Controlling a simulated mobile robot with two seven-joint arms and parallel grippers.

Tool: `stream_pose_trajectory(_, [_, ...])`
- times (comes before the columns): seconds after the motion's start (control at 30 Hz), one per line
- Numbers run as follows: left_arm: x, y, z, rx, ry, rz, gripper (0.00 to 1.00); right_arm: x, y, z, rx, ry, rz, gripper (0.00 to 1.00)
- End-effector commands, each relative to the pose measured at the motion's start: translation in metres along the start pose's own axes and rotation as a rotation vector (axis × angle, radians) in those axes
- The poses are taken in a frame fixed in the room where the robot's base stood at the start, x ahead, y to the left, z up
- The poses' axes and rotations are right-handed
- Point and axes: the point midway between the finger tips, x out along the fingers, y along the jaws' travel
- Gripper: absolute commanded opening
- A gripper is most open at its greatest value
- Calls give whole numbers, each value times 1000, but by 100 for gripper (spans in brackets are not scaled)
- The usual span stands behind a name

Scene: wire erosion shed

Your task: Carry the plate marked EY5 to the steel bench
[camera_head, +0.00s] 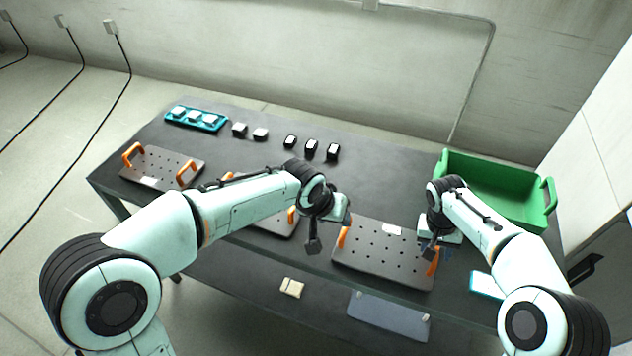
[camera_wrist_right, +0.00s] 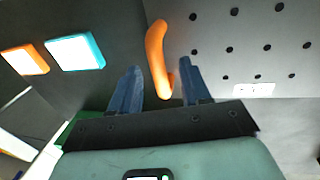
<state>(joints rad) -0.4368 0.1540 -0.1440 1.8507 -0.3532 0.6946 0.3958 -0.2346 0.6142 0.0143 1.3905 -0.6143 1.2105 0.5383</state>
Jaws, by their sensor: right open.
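Three grey perforated plates with orange end handles lie on a dark table: a left plate (camera_head: 160,167), a middle plate (camera_head: 273,222) partly hidden by my left arm, and a right plate (camera_head: 380,257). Their white labels are too small to read, so I cannot tell which is EY5. My right gripper (camera_head: 431,250) is open at the right plate's right handle; in the right wrist view this orange handle (camera_wrist_right: 156,55) stands between the spread blue fingertips (camera_wrist_right: 160,82). My left gripper (camera_head: 314,246) hangs near the right plate's left handle (camera_head: 343,237); its opening is unclear. No separate steel bench is identifiable.
A green crate (camera_head: 447,168) stands at the table's right. A teal tray (camera_head: 178,119) with white blocks and several small dark-and-white blocks (camera_head: 311,147) line the back. A blue-and-white block (camera_head: 487,285) lies near my right arm. A lower shelf (camera_head: 255,277) holds a beige item.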

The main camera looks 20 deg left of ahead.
Motion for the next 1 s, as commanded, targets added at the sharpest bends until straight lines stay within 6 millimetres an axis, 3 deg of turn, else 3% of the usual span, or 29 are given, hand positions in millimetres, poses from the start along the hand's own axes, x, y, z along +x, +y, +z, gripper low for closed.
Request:
stream_pose_trajectory(0.3, [0, 0, 0, 0, 1, 0, 47, -67, 0, 0, 0, 5, -2, 47])
stream_pose_trajectory(0.5, [0, 0, 0, 0, 0, 0, 47, -98, 0, 0, 0, 4, -1, 47])
stream_pose_trajectory(0.7, [0, 0, 0, 0, 0, 0, 47, -109, 0, 0, -1, 2, -1, 47])
stream_pose_trajectory(1.0, [0, 0, 0, 0, 0, 0, 47, -110, 0, 0, -1, 1, 0, 47])
